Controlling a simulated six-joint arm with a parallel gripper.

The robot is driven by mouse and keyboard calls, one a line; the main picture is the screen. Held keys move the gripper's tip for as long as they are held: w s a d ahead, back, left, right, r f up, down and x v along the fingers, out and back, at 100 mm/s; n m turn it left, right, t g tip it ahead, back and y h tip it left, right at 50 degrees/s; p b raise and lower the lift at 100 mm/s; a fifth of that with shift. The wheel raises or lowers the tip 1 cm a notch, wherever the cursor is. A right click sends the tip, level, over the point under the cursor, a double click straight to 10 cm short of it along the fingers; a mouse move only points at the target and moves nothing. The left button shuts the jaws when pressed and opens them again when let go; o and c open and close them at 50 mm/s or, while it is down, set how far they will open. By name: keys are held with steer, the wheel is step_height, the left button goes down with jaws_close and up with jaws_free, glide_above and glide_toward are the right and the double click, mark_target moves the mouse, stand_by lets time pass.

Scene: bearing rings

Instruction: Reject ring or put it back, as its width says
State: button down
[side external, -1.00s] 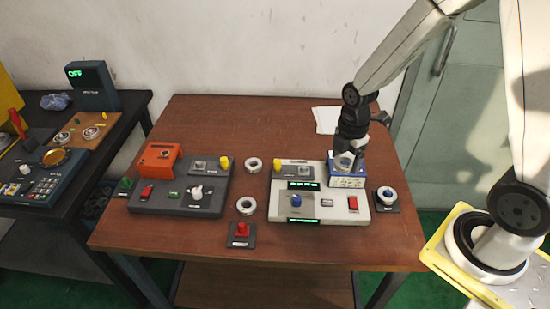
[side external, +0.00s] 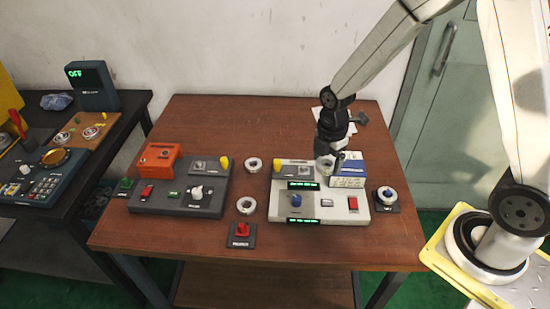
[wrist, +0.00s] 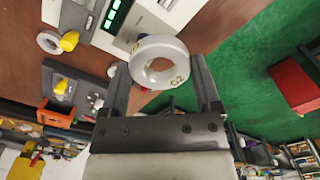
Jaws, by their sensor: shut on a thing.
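My gripper (side external: 328,160) is shut on a pale ring (side external: 323,169), held above the back of the light grey console (side external: 335,213), just left of the blue-and-white box (side external: 348,168). In the wrist view the ring (wrist: 177,48) sits between both fingers of my gripper (wrist: 163,68), tilted, with its hole visible and small dark characters on its face.
A dark console (side external: 180,207) with an orange box (side external: 158,160) stands at left. A red button (side external: 242,229) on a dark plate is at the front. White paper (side external: 320,114) lies behind my gripper. The brown table (side external: 215,115) is clear at back left.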

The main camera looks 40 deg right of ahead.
steer(key=w+a+f+n, duration=0.25)
steer(key=w+a, duration=0.35)
steer(key=a, duration=0.3)
steer(key=n, duration=0.3)
glide_above(242, 225)
steer(key=shift+m, duration=0.25)
step_height(242, 225, down, 5)
steer(key=shift+a+f, duration=0.1)
steer(key=shift+f, duration=0.1)
steer(key=shift+f, duration=1.85)
steer(key=shift+f, duration=1.75)
stand_by(0.4)
jaws_free()
steer(key=shift+r, duration=0.1)
steer(key=shift+r, duration=3.65)
